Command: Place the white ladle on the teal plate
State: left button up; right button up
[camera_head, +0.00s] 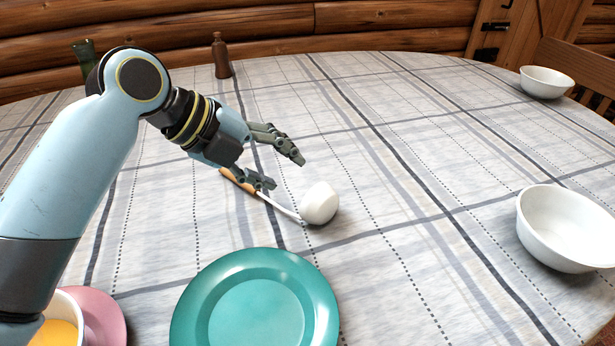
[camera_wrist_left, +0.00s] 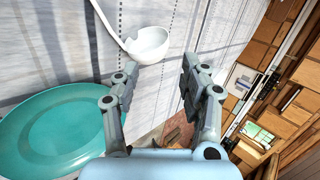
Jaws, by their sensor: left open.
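The white ladle (camera_head: 319,203) lies on the tablecloth near the middle of the table, with its bowl to the right and its wooden-ended handle running up and left. The ladle's bowl also shows at the top of the left wrist view (camera_wrist_left: 149,45). The teal plate (camera_head: 205,312) lies in front of it, empty, and fills the left side of the left wrist view (camera_wrist_left: 25,135). My left gripper (camera_head: 288,173) is open and empty, close above the ladle's handle; its near finger overlaps part of the handle in the head view. My right gripper is not in view.
A white bowl (camera_head: 562,232) stands at the right and another white bowl (camera_head: 546,82) at the far right. A brown bottle (camera_head: 221,56) and a green bottle (camera_head: 86,60) stand at the back. A pink plate (camera_head: 103,318) with a cup is at the lower left.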

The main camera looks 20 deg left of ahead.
aim_at(317, 186)
pick_arm(q)
jog(key=b+x, duration=0.1)
jog(key=x, duration=0.9)
jog(key=shift+w+d+f, duration=0.1)
jog(key=shift+w+d, duration=0.05)
jog(key=shift+w, duration=0.2)
jog(key=shift+c, duration=1.5)
grip_shut()
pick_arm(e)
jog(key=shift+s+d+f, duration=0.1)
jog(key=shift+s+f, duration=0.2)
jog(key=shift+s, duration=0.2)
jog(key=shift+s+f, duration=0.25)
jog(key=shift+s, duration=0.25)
